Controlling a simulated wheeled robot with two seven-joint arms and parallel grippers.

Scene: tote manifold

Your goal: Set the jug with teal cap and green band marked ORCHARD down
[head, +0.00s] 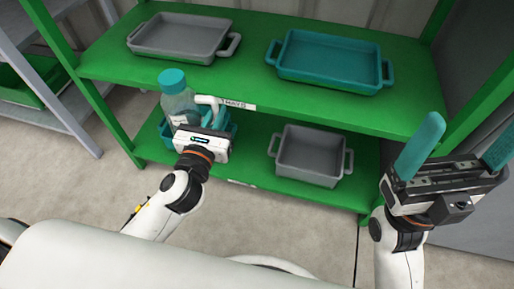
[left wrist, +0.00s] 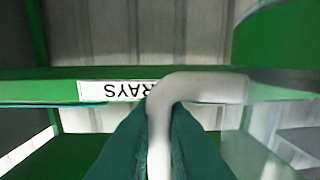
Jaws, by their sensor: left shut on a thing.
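The jug (head: 178,104) has a teal cap (head: 172,78), a clear body and a pale handle (head: 210,101). It looks about upright, in front of the green rack's upper shelf edge. My left gripper (head: 212,117) is shut on the handle, which also runs between its teal fingers in the left wrist view (left wrist: 158,135). A curved green surface (left wrist: 278,42) at that view's right looks like the jug's band. I cannot read ORCHARD. The jug's base is hidden or unclear. My right gripper (head: 455,148) is open and empty at the right.
The green upper shelf (head: 232,80) holds a grey tray (head: 136,43) and a teal tray (head: 330,83), with bare room between them. The lower shelf (head: 252,160) holds a teal container (head: 163,130), partly behind the jug, and a grey bin (head: 310,178). A rack post stands at each side.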

